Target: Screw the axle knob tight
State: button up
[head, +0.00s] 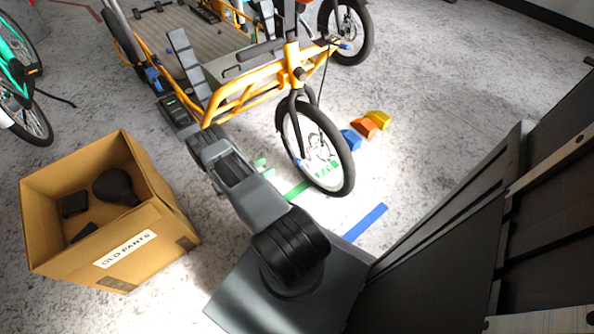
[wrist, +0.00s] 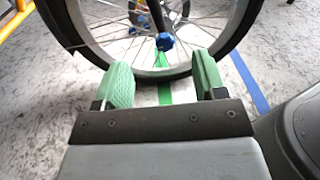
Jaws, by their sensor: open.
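The blue axle knob (wrist: 165,41) sits at the hub of a spoked front wheel (wrist: 208,52) in the wrist view. The wheel belongs to a yellow cargo bike (head: 248,90) in the head view, where the wheel (head: 349,178) stands on the floor and the knob is too small to make out clearly. My gripper (wrist: 162,80) is open and empty. Its two green-padded fingers are spread on either side below the knob, apart from it. In the head view its green tips (head: 263,168) are left of the wheel.
A cardboard box (head: 160,225) labelled "OLD PARTS" with dark parts inside stands at left. Blue, orange (head: 365,127) and yellow blocks lie right of the wheel. Green and blue tape strips (head: 365,221) mark the floor. Another bike (head: 20,85) is at far left.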

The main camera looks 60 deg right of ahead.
jog(key=n+t+h+b, duration=0.1)
jog(key=n+b, duration=0.1)
send_near(296, 163)
jog(key=v, duration=0.3)
jog(key=b+x, duration=0.2)
jog(key=x, duration=1.1)
jog(key=shift+d, duration=0.4)
jog(key=c, duration=0.9)
jog(key=shift+b, duration=0.35)
